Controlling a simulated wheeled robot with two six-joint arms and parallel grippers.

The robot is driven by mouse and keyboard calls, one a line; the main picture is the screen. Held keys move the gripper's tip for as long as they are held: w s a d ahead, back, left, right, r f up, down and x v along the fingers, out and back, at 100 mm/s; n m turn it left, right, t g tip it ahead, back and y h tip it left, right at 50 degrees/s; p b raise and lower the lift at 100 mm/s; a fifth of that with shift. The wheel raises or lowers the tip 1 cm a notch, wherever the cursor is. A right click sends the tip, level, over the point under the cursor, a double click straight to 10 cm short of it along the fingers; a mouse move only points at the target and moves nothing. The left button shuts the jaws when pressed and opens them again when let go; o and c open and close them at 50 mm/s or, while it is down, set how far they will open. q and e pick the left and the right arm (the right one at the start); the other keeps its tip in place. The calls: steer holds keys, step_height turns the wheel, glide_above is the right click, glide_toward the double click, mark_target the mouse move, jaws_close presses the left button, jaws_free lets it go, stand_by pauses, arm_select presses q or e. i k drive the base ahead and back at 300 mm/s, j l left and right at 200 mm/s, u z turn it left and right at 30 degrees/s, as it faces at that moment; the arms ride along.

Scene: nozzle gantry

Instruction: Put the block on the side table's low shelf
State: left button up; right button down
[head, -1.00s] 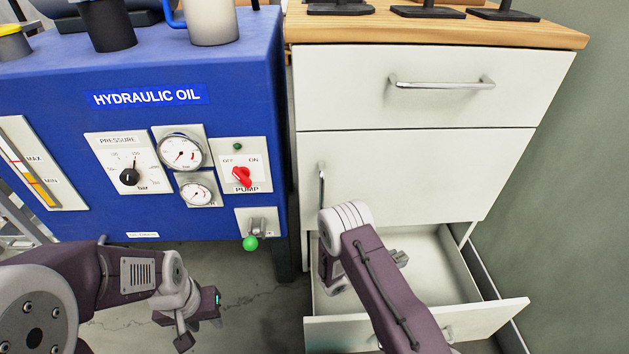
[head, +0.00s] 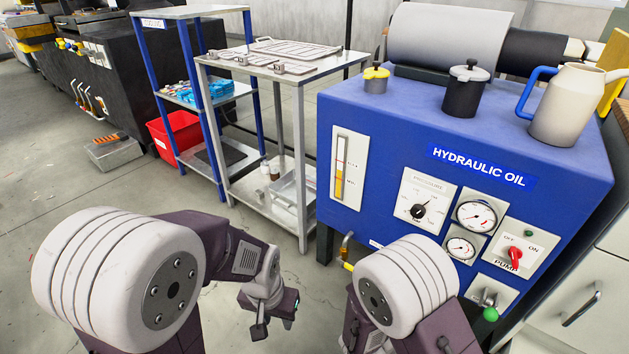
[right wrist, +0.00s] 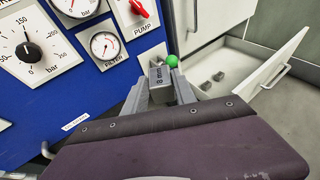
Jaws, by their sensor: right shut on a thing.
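The grey block (right wrist: 160,78), marked "8 mm", is between the fingers of my right gripper (right wrist: 160,92) in the right wrist view, which is shut on it. In the head view this gripper and the block are hidden. The steel side table (head: 270,58) stands left of the blue hydraulic unit. Its low shelf (head: 248,190) holds small bottles (head: 270,167) and a pale tray (head: 296,188), with some bare surface at the front left. My left gripper (head: 275,322) hangs over the floor in front of the table; its finger gap is not clear.
A blue-framed rack (head: 197,110) with a red bin (head: 175,135) stands behind the side table. The blue hydraulic unit (head: 345,115) is on the right. An open drawer (right wrist: 240,75) shows in the right wrist view. Floor before the table is clear.

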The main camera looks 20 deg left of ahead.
mark_target(246, 187)
steer(key=i+j+u, duration=0.4)
steer(key=i+j, duration=0.2)
steer(key=j, duration=0.2)
steer(key=i+j+u, duration=0.45)
steer(key=i+j, duration=0.2)
steer(key=i+j+u, duration=0.1)
steer(key=i+u, duration=0.2)
steer(key=i, duration=0.3)
steer(key=i+l+u, duration=0.1)
steer(key=i+u, duration=0.25)
steer(key=i, duration=0.3)
